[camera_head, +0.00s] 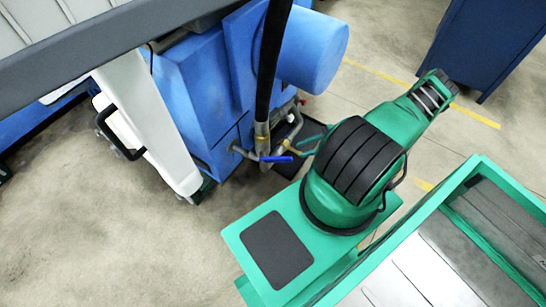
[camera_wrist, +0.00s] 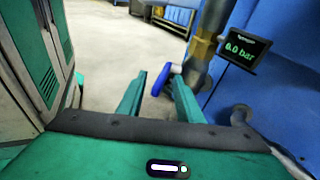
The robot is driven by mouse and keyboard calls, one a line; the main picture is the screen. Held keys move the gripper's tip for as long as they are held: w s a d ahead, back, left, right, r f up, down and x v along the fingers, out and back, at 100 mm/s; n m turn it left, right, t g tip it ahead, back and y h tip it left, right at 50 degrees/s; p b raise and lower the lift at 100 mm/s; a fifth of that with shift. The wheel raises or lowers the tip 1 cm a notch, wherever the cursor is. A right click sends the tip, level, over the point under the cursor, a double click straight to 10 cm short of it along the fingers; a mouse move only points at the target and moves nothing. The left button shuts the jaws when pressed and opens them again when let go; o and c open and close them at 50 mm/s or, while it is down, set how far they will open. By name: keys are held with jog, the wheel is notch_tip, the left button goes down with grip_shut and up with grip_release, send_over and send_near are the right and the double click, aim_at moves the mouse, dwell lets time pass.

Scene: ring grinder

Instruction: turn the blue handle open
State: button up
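The blue handle (camera_head: 276,158) is a short bar on the pipe valve beside the blue machine. In the wrist view the blue handle (camera_wrist: 161,80) shows between the two teal fingers, near their tips. My gripper (camera_wrist: 159,98) is open, with one finger on each side of the handle in that picture. I cannot tell whether a finger touches it. In the head view my gripper (camera_head: 303,147) is just right of the handle and partly hidden by my arm. The brass and grey pipe (camera_wrist: 206,42) stands behind and right of the handle in the wrist view.
The blue machine (camera_head: 190,95) stands behind the valve, with a black hose (camera_head: 272,60) rising from the pipe. A small display (camera_wrist: 240,51) reads "0.0 bar". A white panel (camera_head: 150,120) with a black grip is at left. Open floor (camera_head: 100,235) lies at front left.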

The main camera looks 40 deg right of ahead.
jog(key=w+a+f+m+t, duration=0.1)
jog(key=a+f+m+t, duration=0.2)
jog(key=a+f+t, duration=0.15)
send_near(260, 158)
jog(key=x, duration=0.4)
jog(key=shift+w+a, duration=0.2)
jog(key=shift+w, duration=0.05)
